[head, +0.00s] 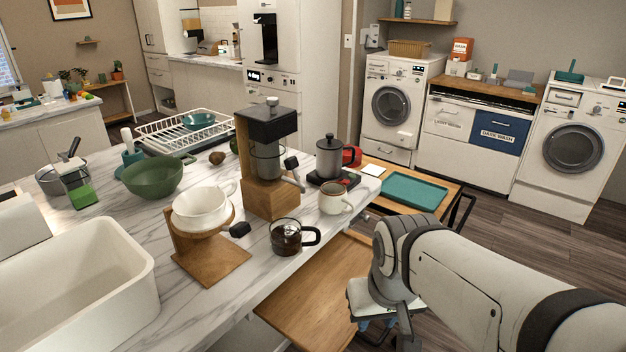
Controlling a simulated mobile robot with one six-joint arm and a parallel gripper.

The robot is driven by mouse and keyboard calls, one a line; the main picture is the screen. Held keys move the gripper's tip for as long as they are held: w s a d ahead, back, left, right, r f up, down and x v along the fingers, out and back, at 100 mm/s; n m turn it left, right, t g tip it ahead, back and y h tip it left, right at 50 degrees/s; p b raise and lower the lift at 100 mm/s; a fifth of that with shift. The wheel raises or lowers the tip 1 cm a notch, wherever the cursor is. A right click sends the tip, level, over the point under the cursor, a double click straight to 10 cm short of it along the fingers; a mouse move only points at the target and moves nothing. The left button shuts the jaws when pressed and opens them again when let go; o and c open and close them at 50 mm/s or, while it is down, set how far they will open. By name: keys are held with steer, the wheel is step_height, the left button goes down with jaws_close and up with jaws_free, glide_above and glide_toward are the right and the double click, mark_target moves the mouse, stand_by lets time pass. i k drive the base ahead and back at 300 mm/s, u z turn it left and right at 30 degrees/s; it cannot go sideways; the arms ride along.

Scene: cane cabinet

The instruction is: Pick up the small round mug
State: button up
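A small cream mug (334,199) stands upright on the marble counter near its right edge, its handle toward the right. It is in front of the kettle on its black base. My gripper (377,325) hangs at the lower right, beyond the counter edge, nearer to me and lower in the picture than the mug. It is well apart from the mug. My own arm hides most of the gripper, and its fingers are too small and dark to tell whether they are open.
A glass server with dark liquid (286,238) stands just in front of the mug. A wooden coffee machine (270,195) is left of it, and the grey kettle (332,157) behind. A dripper stand (208,262) is further left. A wooden surface (318,300) lies below the counter edge.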

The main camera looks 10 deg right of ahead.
mark_target(333, 198)
steer(key=u, duration=3.2)
steer(key=k, duration=1.55)
steer(key=z, duration=2.05)
steer(key=i, duration=1)
